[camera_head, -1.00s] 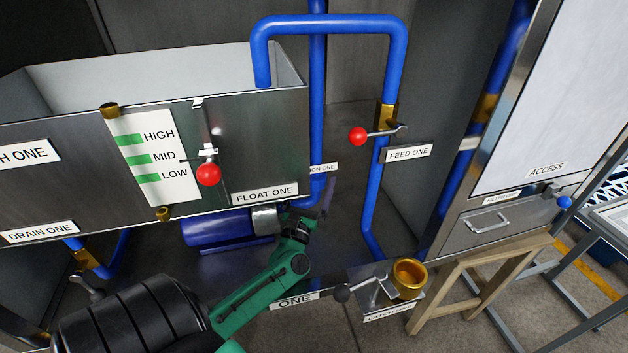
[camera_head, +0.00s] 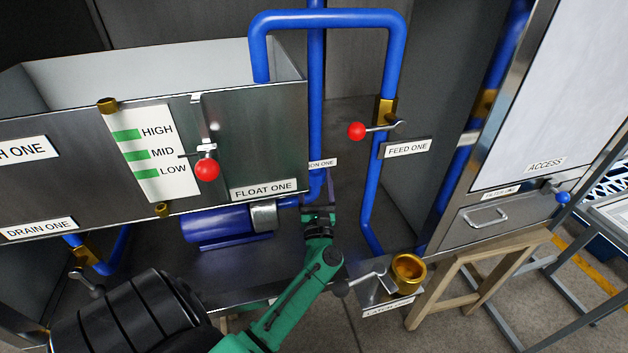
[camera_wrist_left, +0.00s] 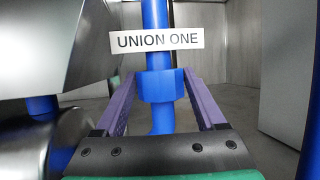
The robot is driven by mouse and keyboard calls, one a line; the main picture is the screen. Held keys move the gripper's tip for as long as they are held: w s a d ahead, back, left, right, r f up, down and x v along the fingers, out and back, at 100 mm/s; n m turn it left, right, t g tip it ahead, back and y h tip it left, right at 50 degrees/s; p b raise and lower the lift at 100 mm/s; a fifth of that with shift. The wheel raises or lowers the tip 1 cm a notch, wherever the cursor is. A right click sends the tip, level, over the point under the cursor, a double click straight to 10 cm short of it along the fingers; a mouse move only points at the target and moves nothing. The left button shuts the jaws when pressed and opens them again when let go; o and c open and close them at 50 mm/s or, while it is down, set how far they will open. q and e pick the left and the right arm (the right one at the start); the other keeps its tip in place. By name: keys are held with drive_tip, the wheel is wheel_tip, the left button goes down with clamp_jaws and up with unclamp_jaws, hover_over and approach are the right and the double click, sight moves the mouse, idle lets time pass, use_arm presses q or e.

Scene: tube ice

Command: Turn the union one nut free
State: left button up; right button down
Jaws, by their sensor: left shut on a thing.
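The union one nut (camera_wrist_left: 161,86) is a blue collar on the vertical blue pipe, just below the white UNION ONE label (camera_wrist_left: 157,40). My left gripper (camera_wrist_left: 163,80) has its two purple fingers on either side of the nut and is shut on it. In the head view my left gripper (camera_head: 319,200) reaches in under the label (camera_head: 322,163), at the foot of the pipe, and the nut is hard to make out there. My right gripper is not in view.
The steel tank (camera_head: 60,185) with a red-knobbed float lever (camera_head: 207,169) stands at left, above a blue pump (camera_head: 215,226). The feed pipe with a red-knobbed valve (camera_head: 356,131) is to the right. A brass cup (camera_head: 408,268) sits on a bracket at lower right.

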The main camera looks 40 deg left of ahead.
use_arm(q)
drive_tip(key=o, duration=1.3)
drive_tip(key=b+v, duration=0.2)
drive_tip(key=v, duration=1)
drive_tip(key=shift+d+b, duration=0.1)
drive_tip(key=shift+b, duration=0.3)
